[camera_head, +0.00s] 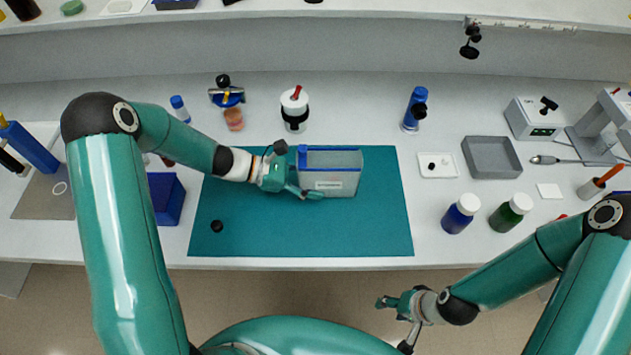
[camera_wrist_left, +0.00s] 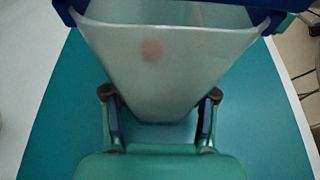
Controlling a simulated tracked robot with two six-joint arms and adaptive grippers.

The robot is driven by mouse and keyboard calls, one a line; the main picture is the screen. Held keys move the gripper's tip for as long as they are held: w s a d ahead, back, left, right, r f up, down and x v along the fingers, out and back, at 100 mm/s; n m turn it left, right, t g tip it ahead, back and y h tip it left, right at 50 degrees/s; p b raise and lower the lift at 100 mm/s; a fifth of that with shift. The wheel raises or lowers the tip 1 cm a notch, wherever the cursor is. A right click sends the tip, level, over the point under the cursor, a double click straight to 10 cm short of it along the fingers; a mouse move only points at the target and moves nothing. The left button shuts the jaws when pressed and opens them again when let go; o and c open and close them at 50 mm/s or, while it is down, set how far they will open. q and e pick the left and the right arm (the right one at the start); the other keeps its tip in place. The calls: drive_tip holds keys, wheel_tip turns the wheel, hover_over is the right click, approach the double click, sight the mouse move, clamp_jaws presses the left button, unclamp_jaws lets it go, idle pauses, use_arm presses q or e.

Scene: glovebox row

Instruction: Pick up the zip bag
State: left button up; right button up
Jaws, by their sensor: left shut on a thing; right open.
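The zip bag (camera_head: 340,182) is pale and translucent with a blue strip along its top. It is upright over the teal mat (camera_head: 300,235), near the mat's back middle. My left gripper (camera_head: 300,186) is at its left side and shut on it. In the left wrist view the bag (camera_wrist_left: 165,70) narrows down between the two fingers of my left gripper (camera_wrist_left: 160,112), and a faint pink spot shows on it. I cannot tell whether its bottom touches the mat. My right gripper (camera_head: 398,312) is open and empty, low in front of the bench.
A small black knob (camera_head: 217,226) lies on the mat's left. A white-lidded jar (camera_head: 294,108) and a blue bottle (camera_head: 414,108) stand behind the mat. Blue (camera_head: 461,213) and green (camera_head: 511,212) bottles stand right of it, near a grey tray (camera_head: 491,157). The mat's front is mostly clear.

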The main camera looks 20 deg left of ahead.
use_arm(q)
wheel_tip(320, 180, up, 18)
drive_tip(key=r+b, duration=0.1)
drive_tip(key=b, duration=0.1)
drive_tip(key=shift+f+b, duration=5.65)
drive_tip(key=shift+f, duration=2.7)
drive_tip(key=shift+s+f+b, duration=0.1)
drive_tip(key=shift+f+b, duration=0.85)
drive_tip(key=shift+f, duration=0.55)
